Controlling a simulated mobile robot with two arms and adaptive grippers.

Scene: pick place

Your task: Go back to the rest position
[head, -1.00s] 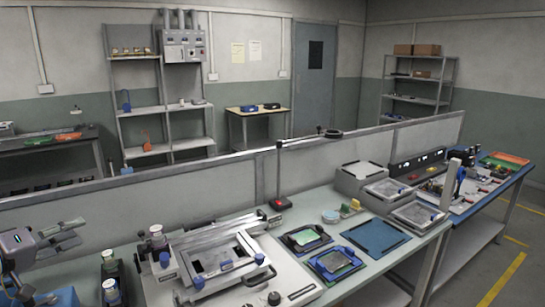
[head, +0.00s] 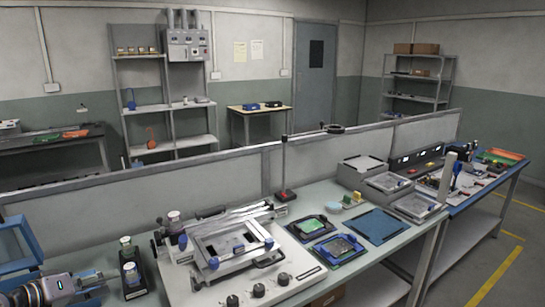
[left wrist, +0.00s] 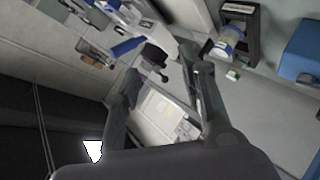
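My left gripper (head: 98,282) is low at the bottom left of the head view, near the front of the bench by the dark bottle holder. In the left wrist view its two dark fingers (left wrist: 160,62) stand apart, and nothing shows held between them. The bench with a grey fixture shows beyond the fingers. My right gripper is in neither view.
A blue open case (head: 18,245) stands left of the bottle holder (head: 131,268). The grey stencil fixture (head: 222,245) is to the right. Blue trays (head: 377,226) lie further right on the bench. A low grey partition (head: 220,175) runs behind.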

